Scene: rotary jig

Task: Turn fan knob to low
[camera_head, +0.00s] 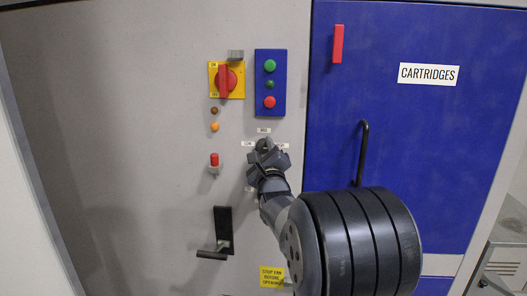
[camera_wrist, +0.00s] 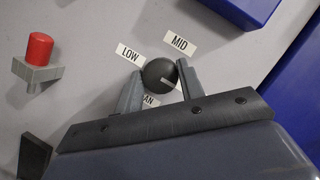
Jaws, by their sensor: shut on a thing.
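The fan knob (camera_wrist: 156,72) is a round dark knob on the grey panel. In the wrist view it sits between the two fingers of my gripper (camera_wrist: 157,84), which is shut on it. A pale mark on the knob shows near the right finger. The LOW label (camera_wrist: 130,54) is up and left of the knob, and the MID label (camera_wrist: 179,43) is up and right. A label ending in "AN" (camera_wrist: 151,100) is partly hidden below the knob. In the head view my gripper (camera_head: 266,146) covers most of the knob.
A red-and-yellow rotary switch (camera_head: 224,80) and a blue button box (camera_head: 270,83) are above. A red-topped part (camera_head: 214,162) sticks out at the left, with a black lever handle (camera_head: 223,232) below. A blue CARTRIDGES door (camera_head: 430,130) with a black bar handle (camera_head: 362,150) is right.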

